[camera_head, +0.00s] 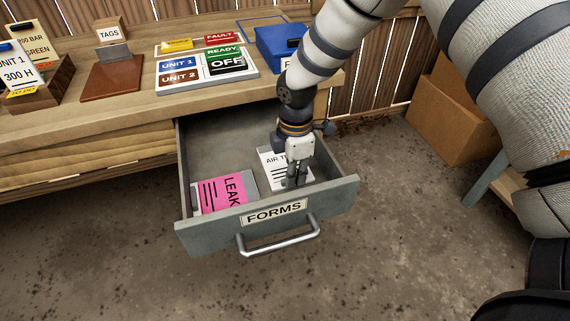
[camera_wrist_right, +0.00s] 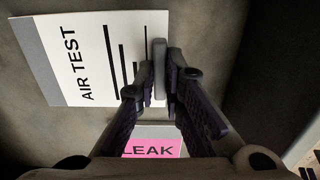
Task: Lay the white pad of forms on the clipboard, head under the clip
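The white pad of forms (camera_head: 272,158), printed AIR TEST, lies in the open drawer; it also shows in the right wrist view (camera_wrist_right: 85,55), with a grey strip along its left end. My right gripper (camera_head: 296,184) reaches down into the drawer at the pad's near end. In the right wrist view its fingertips (camera_wrist_right: 168,75) are close together on a pale strip at the pad's edge and look shut on it; the contact is partly hidden. A brown board (camera_head: 112,91) with a raised grey plate, apparently the clipboard, lies on the bench. My left gripper is not in view.
The pink LEAK pad (camera_head: 222,194) lies beside the white pad in the drawer (camera_head: 205,143). The drawer's walls surround my right gripper. On the bench are a sign board (camera_head: 206,72), a blue box (camera_head: 278,52), a TAGS block (camera_head: 109,31) and a card holder (camera_head: 52,80).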

